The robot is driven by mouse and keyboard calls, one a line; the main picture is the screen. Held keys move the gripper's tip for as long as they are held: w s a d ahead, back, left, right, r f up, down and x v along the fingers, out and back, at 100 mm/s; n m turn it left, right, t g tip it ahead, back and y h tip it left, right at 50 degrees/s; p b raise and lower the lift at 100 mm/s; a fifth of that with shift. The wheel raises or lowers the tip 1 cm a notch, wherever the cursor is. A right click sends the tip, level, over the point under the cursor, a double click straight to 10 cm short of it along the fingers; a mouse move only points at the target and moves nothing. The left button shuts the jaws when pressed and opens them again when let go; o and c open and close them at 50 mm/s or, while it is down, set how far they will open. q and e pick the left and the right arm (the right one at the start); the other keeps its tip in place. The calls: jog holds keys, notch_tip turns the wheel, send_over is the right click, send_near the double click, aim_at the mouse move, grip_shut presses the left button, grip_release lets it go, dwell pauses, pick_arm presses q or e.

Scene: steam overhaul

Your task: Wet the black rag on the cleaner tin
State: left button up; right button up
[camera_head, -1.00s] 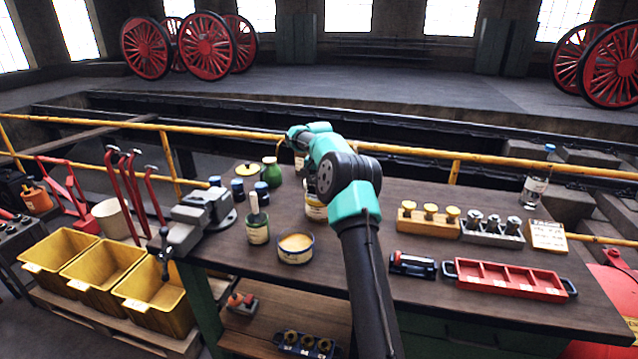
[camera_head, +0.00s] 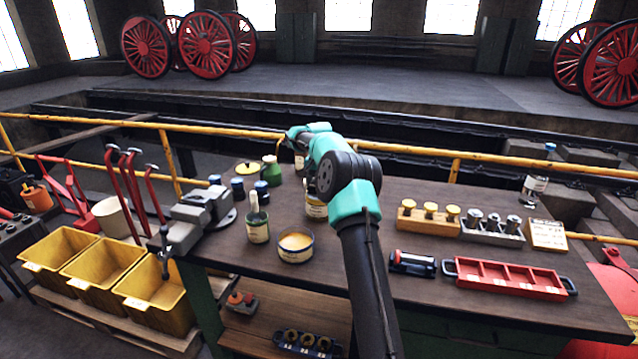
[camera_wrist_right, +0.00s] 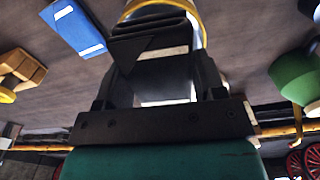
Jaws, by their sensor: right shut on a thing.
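My right arm reaches over the middle of the bench in the head view, and its gripper is hidden behind the arm there. In the right wrist view my right gripper (camera_wrist_right: 155,85) is shut on a black, folded, layered thing, which looks like the black rag (camera_wrist_right: 150,42). A round tin with a yellow rim (camera_wrist_right: 197,12) lies right behind the rag; I cannot tell if they touch. In the head view a labelled tin (camera_head: 316,209), probably the cleaner tin, is partly hidden by my arm. My left gripper is not in view.
Left of the arm stand an open shallow tin (camera_head: 296,246), a green pot with a brush (camera_head: 258,229), several small jars and a grey vise (camera_head: 202,208). To the right are a red tray (camera_head: 510,279), a yellow-knobbed block (camera_head: 428,220) and a clear bottle (camera_head: 535,180).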

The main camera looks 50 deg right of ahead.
jog(key=shift+f, duration=0.75)
dwell(1.1)
jog(key=shift+r, duration=3.55)
jog(key=shift+s, duration=0.1)
